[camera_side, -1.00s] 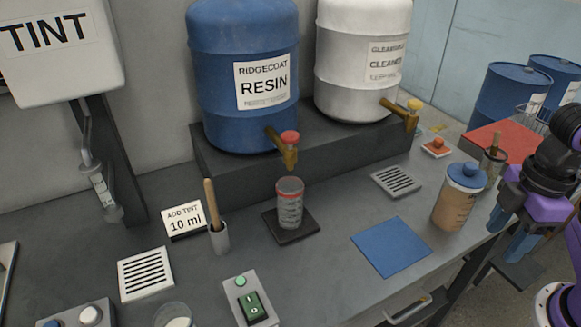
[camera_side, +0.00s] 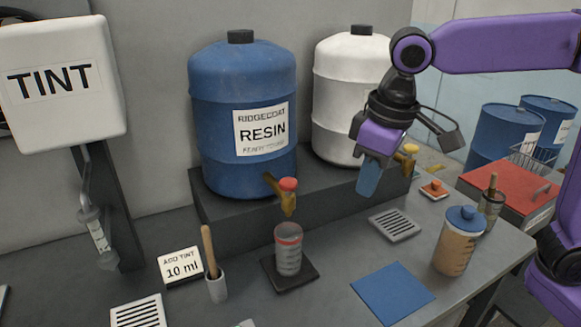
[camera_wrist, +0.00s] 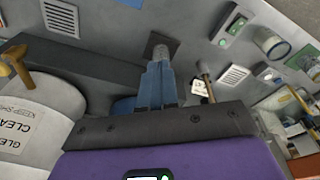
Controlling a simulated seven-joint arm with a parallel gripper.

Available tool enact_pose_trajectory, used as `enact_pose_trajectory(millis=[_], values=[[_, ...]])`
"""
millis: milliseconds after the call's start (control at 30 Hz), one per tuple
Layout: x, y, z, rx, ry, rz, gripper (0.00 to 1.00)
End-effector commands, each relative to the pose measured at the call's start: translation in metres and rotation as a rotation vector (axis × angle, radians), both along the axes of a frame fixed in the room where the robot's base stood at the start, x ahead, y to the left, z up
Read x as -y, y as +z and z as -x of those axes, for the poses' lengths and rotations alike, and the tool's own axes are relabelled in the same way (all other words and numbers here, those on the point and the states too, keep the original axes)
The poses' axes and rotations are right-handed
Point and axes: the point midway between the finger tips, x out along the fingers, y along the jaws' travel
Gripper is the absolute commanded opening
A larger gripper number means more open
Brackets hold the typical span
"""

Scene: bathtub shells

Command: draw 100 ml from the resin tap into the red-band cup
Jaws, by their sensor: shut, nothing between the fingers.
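The blue resin drum (camera_side: 222,120) stands on a dark step in the side view. Its brass tap with a red knob (camera_side: 288,184) points down above the red-band cup (camera_side: 288,256). The cup is clear, upright, and stands on a dark square pad (camera_side: 302,280) under the spout. I cannot tell the liquid level in it. My gripper (camera_side: 367,190) is shut and empty, in front of the white cleaner drum, up and right of the resin tap and apart from it. In the wrist view, my blue fingers (camera_wrist: 158,75) are together, with the cup and pad partly hidden beyond their tips.
The white cleaner drum (camera_side: 338,130) has a yellow-knobbed tap (camera_side: 411,152) close to my gripper. A blue-lidded container (camera_side: 458,245) stands at right near a blue mat (camera_side: 392,292). A stick in a holder (camera_side: 211,262) stands left of the cup.

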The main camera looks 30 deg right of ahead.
Motion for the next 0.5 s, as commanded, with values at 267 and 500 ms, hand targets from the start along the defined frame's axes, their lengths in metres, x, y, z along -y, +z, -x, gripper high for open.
enact_pose_trajectory(millis=[267,500], values=[[-0.032,0.035,-0.052,0.04,-0.181,-0.024,0.0],[-0.05,0.062,-0.087,0.074,-0.339,-0.045,0.0]])
